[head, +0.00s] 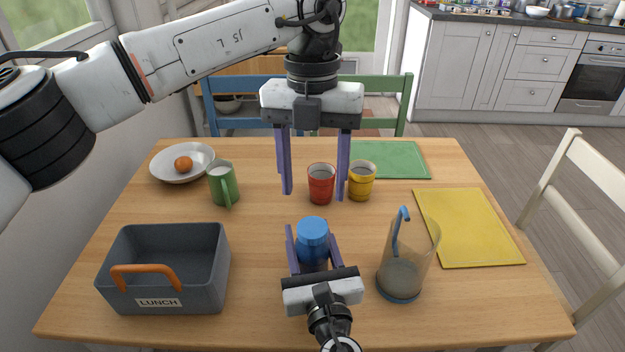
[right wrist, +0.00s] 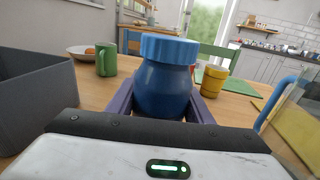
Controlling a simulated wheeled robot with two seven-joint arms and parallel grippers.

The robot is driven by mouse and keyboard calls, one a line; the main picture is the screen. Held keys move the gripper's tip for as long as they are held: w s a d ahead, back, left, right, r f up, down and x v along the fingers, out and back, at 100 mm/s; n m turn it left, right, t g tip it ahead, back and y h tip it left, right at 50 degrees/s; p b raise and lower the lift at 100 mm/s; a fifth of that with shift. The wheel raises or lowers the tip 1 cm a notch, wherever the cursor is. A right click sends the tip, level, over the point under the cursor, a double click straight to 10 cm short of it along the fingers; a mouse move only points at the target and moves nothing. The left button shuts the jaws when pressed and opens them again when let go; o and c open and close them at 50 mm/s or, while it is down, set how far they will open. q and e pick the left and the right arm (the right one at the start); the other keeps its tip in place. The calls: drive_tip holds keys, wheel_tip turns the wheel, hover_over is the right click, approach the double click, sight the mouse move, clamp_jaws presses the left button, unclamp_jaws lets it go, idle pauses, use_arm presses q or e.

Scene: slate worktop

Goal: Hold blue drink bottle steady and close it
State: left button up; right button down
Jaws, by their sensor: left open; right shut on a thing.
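The blue drink bottle (head: 313,250) stands upright near the front middle of the wooden table. A lighter blue lid (head: 312,228) sits on its top; I cannot tell how tight it is. In the right wrist view the bottle (right wrist: 162,92) and its ribbed lid (right wrist: 170,49) fill the middle. My right gripper (head: 311,243) comes from the front edge and is shut on the bottle's body, one finger on each side. My left gripper (head: 314,195) points down, open and empty, above and behind the bottle, its fingers apart from the lid.
A grey lunch box (head: 205,270) stands left and a clear blue-handled jug (head: 404,270) close right. Behind are a green mug (head: 222,185), red cup (head: 320,185), yellow cup (head: 361,182), and a bowl (head: 200,172) holding an egg. A yellow mat (head: 470,230) lies right.

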sight(312, 226)
use_arm(q)
drive_tip(key=n, duration=0.6)
drive_tip(key=shift+s+r+t, duration=0.1)
drive_tip(key=shift+s+t, duration=0.2)
drive_tip(key=n, duration=0.5)
drive_tip(key=shift+s+a, duration=0.1)
drive_tip(key=shift+s, duration=0.25)
drive_tip(key=shift+f, duration=4)
